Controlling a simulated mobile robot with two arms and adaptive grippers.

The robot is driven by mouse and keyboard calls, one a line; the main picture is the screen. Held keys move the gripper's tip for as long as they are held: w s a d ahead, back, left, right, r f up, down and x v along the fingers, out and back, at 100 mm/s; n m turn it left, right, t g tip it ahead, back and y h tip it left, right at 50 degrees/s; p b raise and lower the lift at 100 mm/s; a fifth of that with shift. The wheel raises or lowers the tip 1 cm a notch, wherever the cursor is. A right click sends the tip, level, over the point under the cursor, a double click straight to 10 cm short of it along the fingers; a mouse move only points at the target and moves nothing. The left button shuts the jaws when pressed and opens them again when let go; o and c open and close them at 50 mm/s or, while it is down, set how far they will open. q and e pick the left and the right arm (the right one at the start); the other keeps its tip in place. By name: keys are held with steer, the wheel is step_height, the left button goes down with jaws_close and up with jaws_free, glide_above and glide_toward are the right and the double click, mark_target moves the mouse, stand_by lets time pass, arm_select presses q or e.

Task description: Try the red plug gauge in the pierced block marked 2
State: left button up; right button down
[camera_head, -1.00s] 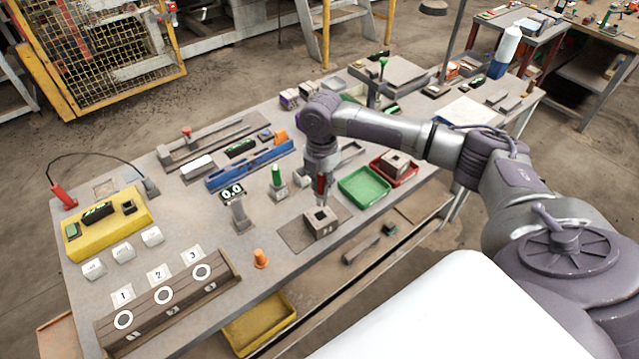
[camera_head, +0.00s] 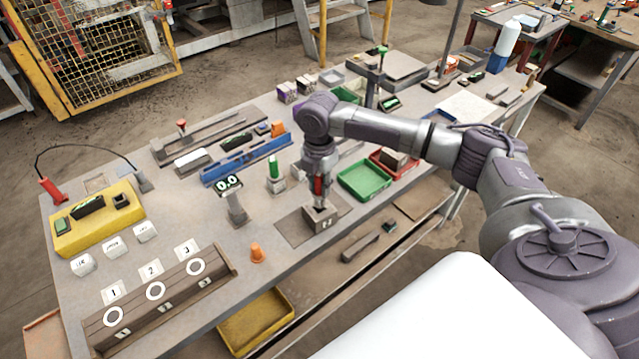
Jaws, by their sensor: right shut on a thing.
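My right gripper (camera_head: 318,172) points straight down and is shut on the red plug gauge (camera_head: 318,187). The gauge is upright, with its red part just below the fingers. My left gripper is not in view.
A green tray (camera_head: 365,194) and a red tray (camera_head: 412,167) holding another block lie to the right. A rack with several white rings (camera_head: 155,290) and cards 1, 2, 3 stands front left.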

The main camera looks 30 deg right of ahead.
mark_target(318, 175)
steer(key=shift+f, duration=0.55)
steer(key=shift+f+b, duration=0.2)
steer(key=shift+b, duration=0.1)
stand_by(0.4)
steer(key=shift+s+f, duration=0.1)
steer(key=shift+f, duration=0.05)
stand_by(1.2)
steer(key=shift+r+p, duration=2.7)
steer(key=shift+p, duration=0.15)
steer(key=shift+a, duration=0.1)
